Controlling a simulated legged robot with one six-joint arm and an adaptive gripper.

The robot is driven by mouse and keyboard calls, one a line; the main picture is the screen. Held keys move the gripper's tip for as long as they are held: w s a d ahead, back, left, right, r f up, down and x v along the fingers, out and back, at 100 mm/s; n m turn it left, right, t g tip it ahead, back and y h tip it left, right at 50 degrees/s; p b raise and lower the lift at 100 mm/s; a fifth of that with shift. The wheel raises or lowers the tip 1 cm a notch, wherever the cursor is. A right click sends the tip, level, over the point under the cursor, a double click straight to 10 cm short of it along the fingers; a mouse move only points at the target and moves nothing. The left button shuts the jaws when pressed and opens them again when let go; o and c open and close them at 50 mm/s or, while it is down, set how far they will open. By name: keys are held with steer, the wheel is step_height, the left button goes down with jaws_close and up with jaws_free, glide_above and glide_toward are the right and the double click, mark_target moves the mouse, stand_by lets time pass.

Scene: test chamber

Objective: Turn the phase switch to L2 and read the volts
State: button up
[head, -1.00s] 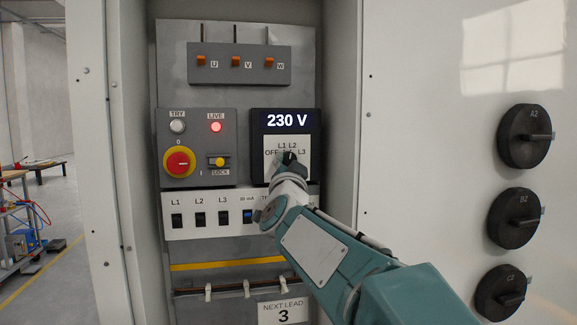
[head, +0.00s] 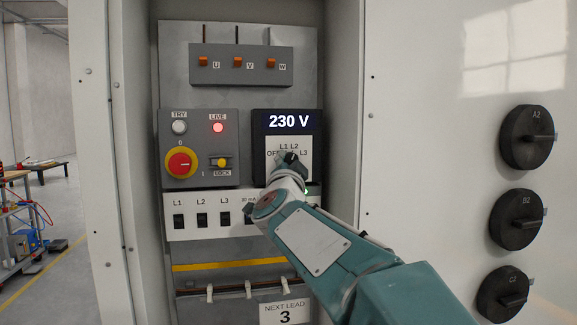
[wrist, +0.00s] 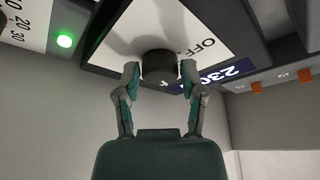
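The phase switch's dark round knob (wrist: 159,66) is in the wrist view, between the two fingers of my gripper (wrist: 160,78). The fingers stand one on each side, with narrow gaps to the knob. In the head view my gripper (head: 290,160) is in front of the switch plate (head: 274,146), which is marked OFF, L1, L2 and L3. It hides most of the knob, and I cannot tell which mark the knob points to. The meter display (head: 289,121) above the plate reads 230 V.
Left of the meter are a lit red LIVE lamp (head: 218,127) and a red-yellow rotary switch (head: 180,163). Breakers (head: 201,220) run below, partly behind my arm. A green light (wrist: 64,40) glows in the wrist view. Cabinet walls (head: 342,130) flank the panel closely.

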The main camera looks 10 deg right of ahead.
steer(key=shift+o, duration=0.5)
steer(key=v, duration=1.2)
steer(key=s+r, duration=1.3)
steer(key=s, duration=0.4)
steer(key=shift+s, duration=0.15)
steer(key=shift+s, duration=0.1)
